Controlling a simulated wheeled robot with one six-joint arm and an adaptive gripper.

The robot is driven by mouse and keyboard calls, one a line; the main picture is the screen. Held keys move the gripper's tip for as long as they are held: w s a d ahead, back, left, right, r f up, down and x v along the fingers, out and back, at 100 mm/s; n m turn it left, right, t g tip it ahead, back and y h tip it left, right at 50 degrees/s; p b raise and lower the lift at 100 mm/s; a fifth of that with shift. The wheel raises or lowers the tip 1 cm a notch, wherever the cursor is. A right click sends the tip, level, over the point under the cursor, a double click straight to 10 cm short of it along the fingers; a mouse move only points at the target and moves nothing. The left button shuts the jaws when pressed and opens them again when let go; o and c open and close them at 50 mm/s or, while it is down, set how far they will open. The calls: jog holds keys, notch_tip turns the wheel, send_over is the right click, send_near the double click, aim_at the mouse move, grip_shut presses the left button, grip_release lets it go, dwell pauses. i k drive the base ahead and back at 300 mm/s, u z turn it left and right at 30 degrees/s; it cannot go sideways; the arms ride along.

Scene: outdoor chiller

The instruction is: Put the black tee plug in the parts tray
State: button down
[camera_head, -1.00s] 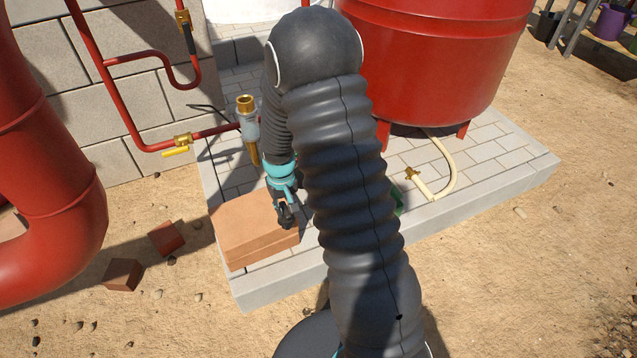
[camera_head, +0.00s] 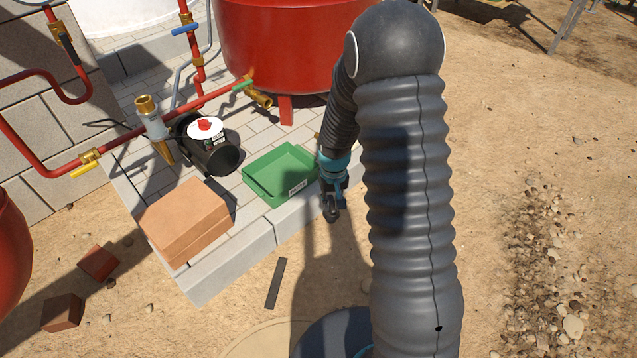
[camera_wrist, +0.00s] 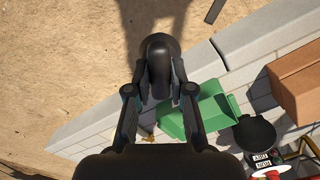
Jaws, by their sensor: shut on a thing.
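My gripper (camera_head: 335,198) is to the right of the green parts tray (camera_head: 252,184) in the head view, near the edge of the paved slab. In the wrist view its two fingers (camera_wrist: 154,92) are closed on the black tee plug (camera_wrist: 158,56), whose rounded dark body sticks out beyond the fingertips. In the head view the plug is a small dark shape at the gripper's tip, hard to make out. The tray has a white label on its front wall and its visible floor looks empty. In the wrist view the tray (camera_wrist: 207,108) lies right of the fingers, partly hidden.
Tan blocks (camera_head: 186,220) sit left of the tray. A black pump (camera_head: 208,155) stands behind it, with red pipes (camera_head: 125,140) and a red tank (camera_head: 285,50) beyond.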

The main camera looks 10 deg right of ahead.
aim_at(281, 179)
jog(key=z, duration=0.3)
jog(key=i, duration=0.85)
jog(key=u, duration=0.25)
